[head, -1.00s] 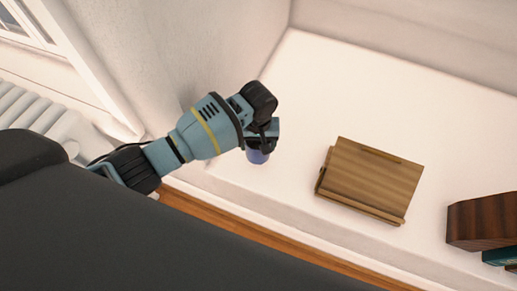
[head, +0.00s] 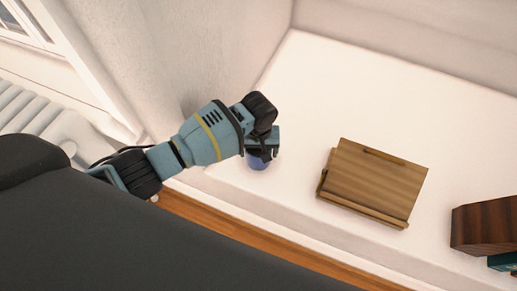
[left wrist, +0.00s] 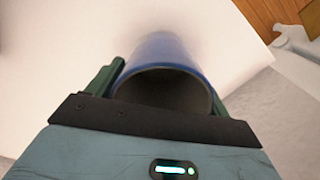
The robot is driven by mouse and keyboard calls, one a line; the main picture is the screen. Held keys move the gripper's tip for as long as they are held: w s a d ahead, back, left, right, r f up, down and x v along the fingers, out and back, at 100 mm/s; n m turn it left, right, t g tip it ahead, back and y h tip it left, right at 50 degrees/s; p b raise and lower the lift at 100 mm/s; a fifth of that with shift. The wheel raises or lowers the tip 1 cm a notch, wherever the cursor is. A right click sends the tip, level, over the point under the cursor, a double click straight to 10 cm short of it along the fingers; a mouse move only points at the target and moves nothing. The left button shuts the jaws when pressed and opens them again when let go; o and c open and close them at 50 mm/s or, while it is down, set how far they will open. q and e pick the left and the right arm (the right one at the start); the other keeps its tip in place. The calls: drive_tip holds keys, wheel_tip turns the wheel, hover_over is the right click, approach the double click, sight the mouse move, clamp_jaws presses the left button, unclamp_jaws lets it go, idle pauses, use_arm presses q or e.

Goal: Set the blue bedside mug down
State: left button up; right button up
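The blue mug (head: 258,162) shows below my left gripper (head: 262,145) in the head view, over the near left part of the white ledge (head: 305,85). In the left wrist view the mug (left wrist: 165,85) sits between the two dark green fingers of the gripper (left wrist: 162,88), its dark open mouth facing the camera. The fingers lie close against both sides, so the gripper looks shut on it. Soft shading surrounds the mug's far end; I cannot tell whether its base touches the ledge.
A wooden stand (head: 372,183) lies right of the mug on the ledge. A wall rises left of the mug. The ledge behind is clear.

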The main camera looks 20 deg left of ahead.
use_arm(q)
drive_tip(key=shift+o, duration=1.2)
drive_tip(key=shift+r, duration=0.15)
wheel_tip(320, 180, up, 12)
drive_tip(key=p, duration=0.4)
